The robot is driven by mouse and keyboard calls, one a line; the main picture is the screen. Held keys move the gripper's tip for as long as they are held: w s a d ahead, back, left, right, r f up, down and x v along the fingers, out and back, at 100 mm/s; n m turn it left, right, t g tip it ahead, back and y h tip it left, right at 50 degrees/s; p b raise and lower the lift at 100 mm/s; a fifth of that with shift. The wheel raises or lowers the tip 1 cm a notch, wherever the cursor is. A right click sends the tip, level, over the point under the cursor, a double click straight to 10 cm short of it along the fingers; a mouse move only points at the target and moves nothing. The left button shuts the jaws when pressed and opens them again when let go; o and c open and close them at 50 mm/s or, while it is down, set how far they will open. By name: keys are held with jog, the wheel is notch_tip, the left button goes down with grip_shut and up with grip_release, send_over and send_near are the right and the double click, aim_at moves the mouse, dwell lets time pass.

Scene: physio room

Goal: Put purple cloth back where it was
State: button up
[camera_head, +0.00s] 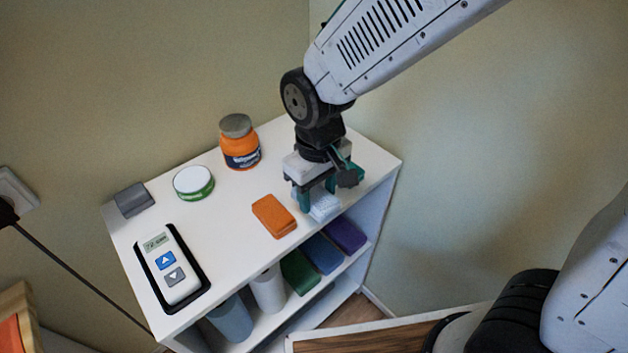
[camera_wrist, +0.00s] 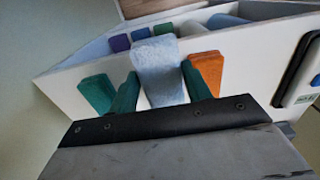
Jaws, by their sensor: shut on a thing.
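The purple cloth (camera_head: 344,235) lies folded on the shelf below the white top, at the right end of a row. It also shows at the far side in the wrist view (camera_wrist: 119,43). My gripper (camera_head: 318,201) is over the right part of the top, above and apart from the purple cloth. Its teal fingers are shut on a pale blue, patterned folded cloth (camera_wrist: 160,75), which also shows between the fingers in the head view (camera_head: 323,206). I cannot tell whether this cloth touches the top.
An orange cloth (camera_head: 273,216) and a teal cloth (camera_wrist: 96,93) lie on either side of my gripper. An orange jar (camera_head: 241,150), a round tin (camera_head: 193,183) and a display device (camera_head: 168,265) stand farther left. Blue (camera_head: 322,254) and green (camera_head: 299,271) cloths lie beside the purple one.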

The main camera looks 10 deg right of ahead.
jog(key=w, duration=0.6)
jog(key=shift+f, duration=2.05)
jog(key=shift+f, duration=0.1)
jog(key=o, duration=0.9)
notch_tip(320, 180, up, 12)
jog(key=shift+r, duration=0.15)
